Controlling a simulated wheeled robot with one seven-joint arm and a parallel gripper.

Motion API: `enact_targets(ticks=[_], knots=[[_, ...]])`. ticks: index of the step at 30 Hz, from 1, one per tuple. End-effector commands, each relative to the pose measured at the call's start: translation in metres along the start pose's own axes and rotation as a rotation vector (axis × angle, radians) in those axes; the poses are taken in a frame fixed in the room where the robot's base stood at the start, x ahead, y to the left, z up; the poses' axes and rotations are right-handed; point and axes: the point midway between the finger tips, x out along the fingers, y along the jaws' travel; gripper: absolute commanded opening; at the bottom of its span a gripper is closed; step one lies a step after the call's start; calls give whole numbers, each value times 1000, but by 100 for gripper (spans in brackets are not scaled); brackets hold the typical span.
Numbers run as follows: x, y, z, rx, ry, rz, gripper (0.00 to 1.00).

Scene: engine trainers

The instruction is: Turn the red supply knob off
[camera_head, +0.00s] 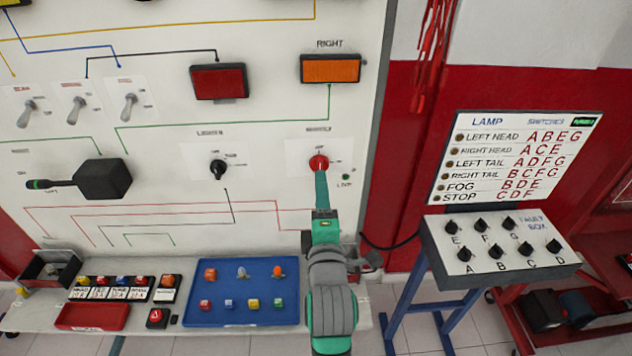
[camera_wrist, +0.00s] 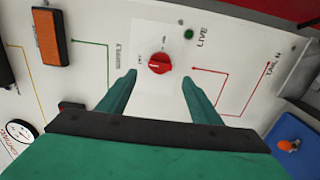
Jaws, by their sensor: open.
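The red supply knob (camera_head: 318,162) is mounted on a pale label plate on the upright white panel. In the wrist view the red knob (camera_wrist: 159,63) shows a ridge across its face, with small lettering around it that I cannot read. My gripper (camera_head: 320,180) is just below the knob in the head view. In the wrist view my gripper (camera_wrist: 158,82) has its two green fingers spread apart, with the knob between and beyond their tips. The fingers appear not to touch it. A green LIVE light (camera_wrist: 188,34) sits beside the knob.
A black rotary switch (camera_head: 218,169) is left of the knob, and an orange lamp (camera_head: 331,69) is above. A blue tray (camera_head: 236,318) with small parts lies on the shelf below. A fault box (camera_head: 497,246) on a blue stand is at right.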

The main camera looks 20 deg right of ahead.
Motion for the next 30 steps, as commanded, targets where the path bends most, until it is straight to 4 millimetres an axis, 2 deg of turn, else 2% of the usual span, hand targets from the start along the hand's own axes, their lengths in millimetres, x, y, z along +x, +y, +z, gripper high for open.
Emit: enact_targets(ticks=[3,7,24,28,30], knots=[[-17,0,-4,0,6,1,59],[-28,0,-6,0,10,1,59],[-31,0,-7,1,11,1,59],[-35,-10,-11,36,15,-7,59],[-40,-24,-17,85,22,-15,59]])
